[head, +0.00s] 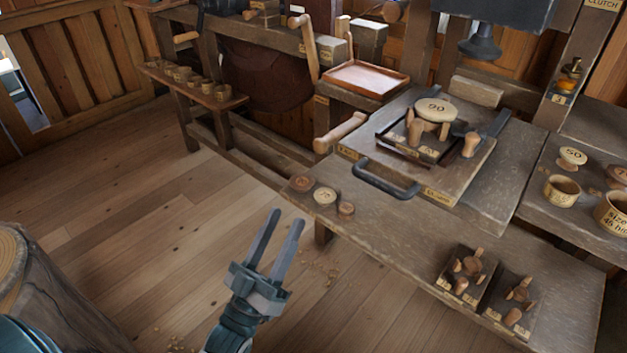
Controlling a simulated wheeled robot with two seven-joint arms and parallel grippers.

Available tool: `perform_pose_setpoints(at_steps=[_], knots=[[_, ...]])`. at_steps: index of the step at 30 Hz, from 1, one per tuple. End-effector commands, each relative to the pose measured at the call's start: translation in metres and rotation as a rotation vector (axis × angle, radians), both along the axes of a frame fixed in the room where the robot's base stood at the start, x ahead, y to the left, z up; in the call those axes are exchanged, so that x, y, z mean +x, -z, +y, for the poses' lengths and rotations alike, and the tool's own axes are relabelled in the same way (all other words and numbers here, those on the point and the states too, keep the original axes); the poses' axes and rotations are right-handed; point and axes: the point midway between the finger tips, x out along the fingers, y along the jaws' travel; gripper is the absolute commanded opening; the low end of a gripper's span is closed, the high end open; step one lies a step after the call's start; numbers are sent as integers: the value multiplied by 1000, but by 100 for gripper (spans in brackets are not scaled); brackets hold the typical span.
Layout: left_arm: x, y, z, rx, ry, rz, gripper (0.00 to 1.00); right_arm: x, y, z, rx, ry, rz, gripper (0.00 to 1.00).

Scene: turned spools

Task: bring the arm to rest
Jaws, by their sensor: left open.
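My left gripper (281,232) is in the lower middle of the head view. Its two grey fingers stand apart with nothing between them, and they point up and away from me. It is over the plank floor, short of the near left corner of the wooden workbench (400,236). It appears apart from the bench. My right gripper is not in view.
Small round pieces (325,196) lie at the bench's left end. Two dark trays (465,279) with turned pieces sit near its front edge. A black handle (386,181) stands out behind. A log stump (50,295) is at lower left. The floor (150,220) is open at left.

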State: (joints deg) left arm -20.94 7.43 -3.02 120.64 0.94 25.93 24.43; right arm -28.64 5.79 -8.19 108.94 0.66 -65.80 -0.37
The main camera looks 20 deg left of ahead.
Motion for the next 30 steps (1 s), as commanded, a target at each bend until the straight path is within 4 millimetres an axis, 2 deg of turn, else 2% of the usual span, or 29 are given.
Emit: perform_pose_setpoints(at_steps=[5,8,11,14,17,18,22,26,30], knots=[[1,2,0,2,-1,7,43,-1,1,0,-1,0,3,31],[6,13,-1,9,-7,41,43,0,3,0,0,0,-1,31],[14,36,-3,27,-18,110,43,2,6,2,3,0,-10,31],[25,74,-6,58,-31,219,43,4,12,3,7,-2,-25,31],[33,126,-10,102,-43,364,43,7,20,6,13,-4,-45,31],[34,150,-12,123,-47,429,43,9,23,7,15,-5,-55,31],[27,232,-19,202,-50,646,43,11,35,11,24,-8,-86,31],[3,311,-25,288,-40,860,43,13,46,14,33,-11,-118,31],[-39,390,-31,387,-11,1082,43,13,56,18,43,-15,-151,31]])
